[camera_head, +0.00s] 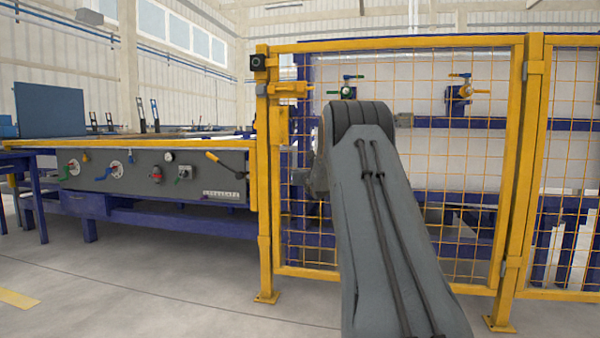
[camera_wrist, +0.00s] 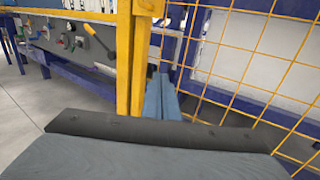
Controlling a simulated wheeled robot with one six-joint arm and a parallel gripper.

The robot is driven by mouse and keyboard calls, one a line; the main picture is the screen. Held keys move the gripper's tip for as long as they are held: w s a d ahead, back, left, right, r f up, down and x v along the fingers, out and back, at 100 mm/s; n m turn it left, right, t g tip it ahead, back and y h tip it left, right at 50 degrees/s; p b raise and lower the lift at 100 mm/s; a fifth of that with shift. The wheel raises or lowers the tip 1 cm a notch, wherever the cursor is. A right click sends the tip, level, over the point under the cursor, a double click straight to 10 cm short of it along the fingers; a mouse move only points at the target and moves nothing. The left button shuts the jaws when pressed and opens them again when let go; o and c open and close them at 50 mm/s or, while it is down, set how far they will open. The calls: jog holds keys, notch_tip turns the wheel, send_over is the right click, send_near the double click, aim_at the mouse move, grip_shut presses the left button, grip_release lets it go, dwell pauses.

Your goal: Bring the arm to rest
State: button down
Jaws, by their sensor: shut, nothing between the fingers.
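My arm (camera_head: 385,230) rises from the bottom of the head view, grey with dark cables, and bends at a dark joint in front of the yellow mesh fence. Its far end is mostly hidden behind the upper link in that view. In the wrist view, my gripper (camera_wrist: 161,92) shows as two blue-grey fingers side by side beyond a dark plate. The fingers are shut with nothing between them. They point toward the base of a yellow post, and I cannot tell how far off it is.
A yellow-framed mesh fence (camera_head: 530,170) stands just beyond my arm. Left of it is a blue bench with a grey control panel (camera_head: 150,178) bearing valves and a yellow-handled lever. Blue rails with valves lie behind the mesh. The floor (camera_head: 130,290) at front left is clear.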

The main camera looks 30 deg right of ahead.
jog(key=shift+s+a, duration=0.45)
jog(key=shift+a, duration=0.05)
